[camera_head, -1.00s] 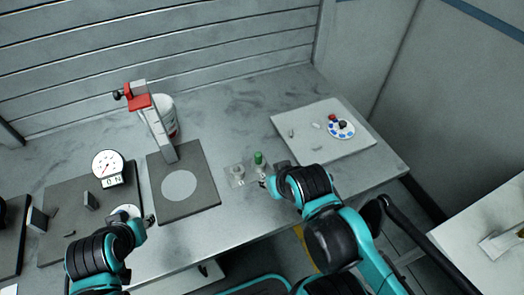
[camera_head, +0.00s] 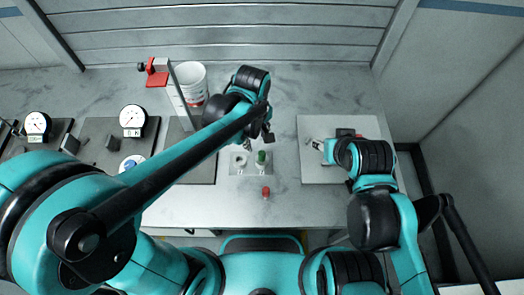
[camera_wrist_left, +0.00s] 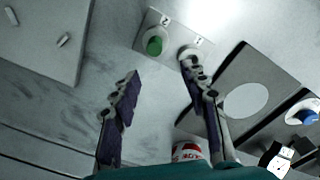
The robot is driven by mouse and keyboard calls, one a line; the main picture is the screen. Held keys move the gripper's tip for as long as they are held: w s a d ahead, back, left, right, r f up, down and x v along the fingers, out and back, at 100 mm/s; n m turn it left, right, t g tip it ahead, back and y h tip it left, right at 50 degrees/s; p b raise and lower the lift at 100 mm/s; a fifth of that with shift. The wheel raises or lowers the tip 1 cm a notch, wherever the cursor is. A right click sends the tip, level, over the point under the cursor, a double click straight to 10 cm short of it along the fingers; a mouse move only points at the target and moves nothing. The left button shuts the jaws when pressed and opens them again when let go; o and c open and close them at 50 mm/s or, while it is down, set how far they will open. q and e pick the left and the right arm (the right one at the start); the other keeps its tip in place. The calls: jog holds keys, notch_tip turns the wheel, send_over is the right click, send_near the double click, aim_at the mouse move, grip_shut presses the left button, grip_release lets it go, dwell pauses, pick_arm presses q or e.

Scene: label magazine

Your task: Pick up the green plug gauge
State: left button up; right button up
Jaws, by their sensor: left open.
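The green plug gauge (camera_head: 262,157) stands upright in a small pale holder plate (camera_head: 238,170) in the middle of the bench. In the left wrist view the green plug gauge (camera_wrist_left: 155,44) shows from above, just beyond the fingertips and between their lines. My left gripper (camera_head: 267,137) hangs right behind the plug in the head view. It is open and empty, its two fingers spread in the wrist view (camera_wrist_left: 160,76). My right gripper (camera_head: 322,148) is over the light board at the right, and its fingers are too small to read.
A pale round fitting (camera_head: 240,159) sits beside the plug on the holder. A small red piece (camera_head: 266,192) stands on the bench in front. A white tub (camera_head: 192,84) and a red-topped stand (camera_head: 157,72) are behind left. Dial gauges (camera_head: 133,120) stand left; the light board (camera_head: 310,176) lies right.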

aim_at(262, 153)
pick_arm(q)
jog(key=shift+d+f+n+g, duration=0.35)
jog(key=shift+d+f, duration=0.2)
jog(key=shift+d, duration=0.3)
jog(key=f, duration=0.2)
jog(key=f+b, duration=0.1)
jog(key=f, duration=0.2)
jog(key=f+b, duration=0.1)
jog(key=f, duration=0.1)
jog(key=shift+s+f, duration=0.2)
jog(key=shift+s, duration=0.1)
jog(key=shift+c, duration=0.3)
grip_shut()
